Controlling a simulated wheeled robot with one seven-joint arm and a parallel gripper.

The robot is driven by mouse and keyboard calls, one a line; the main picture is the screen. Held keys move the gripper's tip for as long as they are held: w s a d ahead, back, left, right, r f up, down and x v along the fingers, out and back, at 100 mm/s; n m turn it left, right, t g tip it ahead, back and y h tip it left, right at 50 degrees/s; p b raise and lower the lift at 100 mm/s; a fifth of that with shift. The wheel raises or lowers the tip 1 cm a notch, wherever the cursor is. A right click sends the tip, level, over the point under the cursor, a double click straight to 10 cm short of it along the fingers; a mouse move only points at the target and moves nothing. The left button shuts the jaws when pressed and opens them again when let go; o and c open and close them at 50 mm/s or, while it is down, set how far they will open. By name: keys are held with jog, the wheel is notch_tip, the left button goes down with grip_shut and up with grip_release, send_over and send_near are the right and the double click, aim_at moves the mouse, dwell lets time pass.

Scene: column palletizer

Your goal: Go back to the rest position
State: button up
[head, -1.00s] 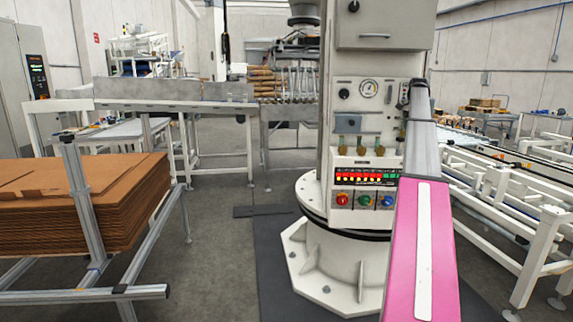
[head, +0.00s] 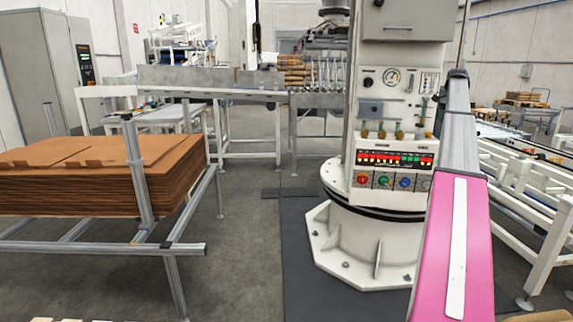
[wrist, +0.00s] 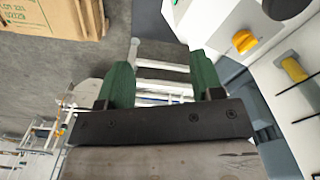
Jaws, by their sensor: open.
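My gripper (wrist: 163,80) shows in the wrist view with its two green fingers apart and nothing between them. Past the fingers are a grey floor and pale metal rails. In the head view my arm reaches forward on the right side, and my gripper cannot be made out there. The white palletizer column (head: 375,240) stands just left of my arm, with a panel (head: 395,160) of coloured buttons, knobs and a gauge. In the wrist view, a white machine part with a yellow knob (wrist: 243,41) lies right of the fingers, apart from them.
A stack of brown cardboard sheets (head: 90,195) sits in a metal frame (head: 110,249) at the left. A conveyor (head: 185,95) runs behind it, and white roller frames (head: 510,190) stand at the right. Bare floor (head: 240,240) lies between the cardboard frame and the column.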

jog(key=s+a+f+n, duration=0.2)
jog(key=s+a+f, duration=0.1)
jog(key=a+f, duration=0.7)
jog(key=s+a+f+n, duration=0.2)
jog(key=s+a+f, duration=0.1)
jog(key=a+f, duration=0.7)
jog(key=s+a+f+n, duration=0.2)
jog(key=s+a+f, duration=0.2)
jog(key=a+f, duration=0.6)
jog(key=s+a+f+n, duration=0.3)
jog(key=s+a+f, duration=0.8)
jog(key=s, duration=0.3)
jog(key=s+a+f+n, duration=0.4)
jog(key=s+a+f, duration=0.7)
jog(key=s, duration=0.4)
jog(key=shift+a, duration=0.55)
